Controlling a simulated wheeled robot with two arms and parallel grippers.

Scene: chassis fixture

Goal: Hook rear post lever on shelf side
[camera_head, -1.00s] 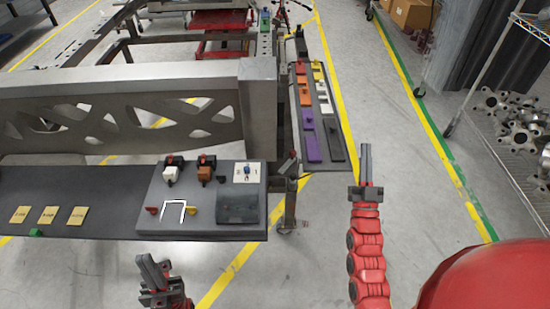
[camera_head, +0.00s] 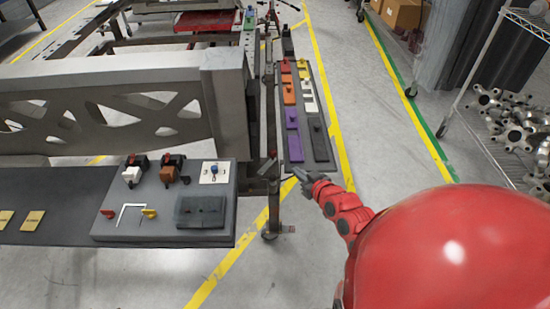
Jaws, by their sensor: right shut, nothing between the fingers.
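A dark lever (camera_head: 267,170) with a small red tip sits on the post at the right end of the front shelf, beside the frame's corner. It looks tilted; whether it is hooked is too small to tell. My right gripper (camera_head: 296,171) is shut and empty. It points left toward the post, a little to the right of the lever, with a small gap seeming to lie between them. The fingertips are small and hard to make out against the tray edge. My left gripper is out of view.
The shelf (camera_head: 72,222) carries a grey board (camera_head: 110,232) with switches, a white bracket and a dark block. A side tray (camera_head: 296,153) of coloured parts runs back along the frame (camera_head: 230,110). Open floor lies right, before a wire rack (camera_head: 482,100).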

